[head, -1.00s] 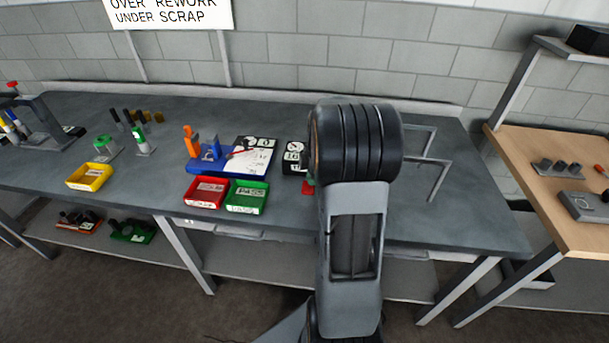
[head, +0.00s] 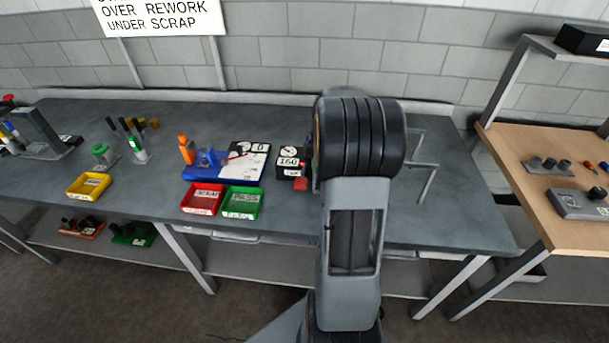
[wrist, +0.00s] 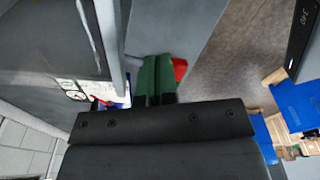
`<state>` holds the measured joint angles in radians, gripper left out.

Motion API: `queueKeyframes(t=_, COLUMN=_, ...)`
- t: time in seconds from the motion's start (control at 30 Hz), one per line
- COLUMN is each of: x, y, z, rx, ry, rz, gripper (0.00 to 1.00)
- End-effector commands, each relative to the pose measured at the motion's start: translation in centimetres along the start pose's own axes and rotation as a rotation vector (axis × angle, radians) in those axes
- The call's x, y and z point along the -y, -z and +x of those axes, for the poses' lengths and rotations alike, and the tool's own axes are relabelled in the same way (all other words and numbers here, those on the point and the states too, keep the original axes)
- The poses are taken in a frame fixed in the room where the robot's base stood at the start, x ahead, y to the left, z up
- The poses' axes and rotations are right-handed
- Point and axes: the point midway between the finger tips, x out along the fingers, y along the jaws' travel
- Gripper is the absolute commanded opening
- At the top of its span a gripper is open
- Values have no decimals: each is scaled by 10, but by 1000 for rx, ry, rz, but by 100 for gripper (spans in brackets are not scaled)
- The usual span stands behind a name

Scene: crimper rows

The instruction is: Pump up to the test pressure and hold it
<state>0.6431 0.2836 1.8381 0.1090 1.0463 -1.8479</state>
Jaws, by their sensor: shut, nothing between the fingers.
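A black gauge box (head: 289,161) stands on the bench just left of my arm, with a round dial and a display that seems to read 160. A red block (head: 300,183) is at its front right. Left of it lies a blue base (head: 222,178) with an orange upright part (head: 186,150), a white printed sheet and a second dial reading 0. My gripper's green fingers (wrist: 155,80) are shut and empty in the wrist view. My arm hides them in the head view. A red patch shows beside the fingertips; I cannot tell what it belongs to.
A red tray (head: 203,199) and a green tray (head: 241,203) stand at the bench's front edge, with a yellow tray (head: 88,186) further left. Grey bent bars (head: 426,180) are right of my arm. A wooden table (head: 558,210) stands at the right.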

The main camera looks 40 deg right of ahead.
Motion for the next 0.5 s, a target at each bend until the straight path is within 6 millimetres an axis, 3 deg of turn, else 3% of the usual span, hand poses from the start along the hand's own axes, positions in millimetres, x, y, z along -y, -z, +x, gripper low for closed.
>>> queueKeyframes(t=0.03, x=2, y=11, z=-13, rx=3, ry=0, rz=-14, gripper=0)
queueKeyframes(t=0.13, x=5, y=25, z=-21, rx=10, ry=2, rz=-25, gripper=0)
queueKeyframes(t=0.5, x=6, y=25, z=-22, rx=8, ry=7, rz=-25, gripper=0)
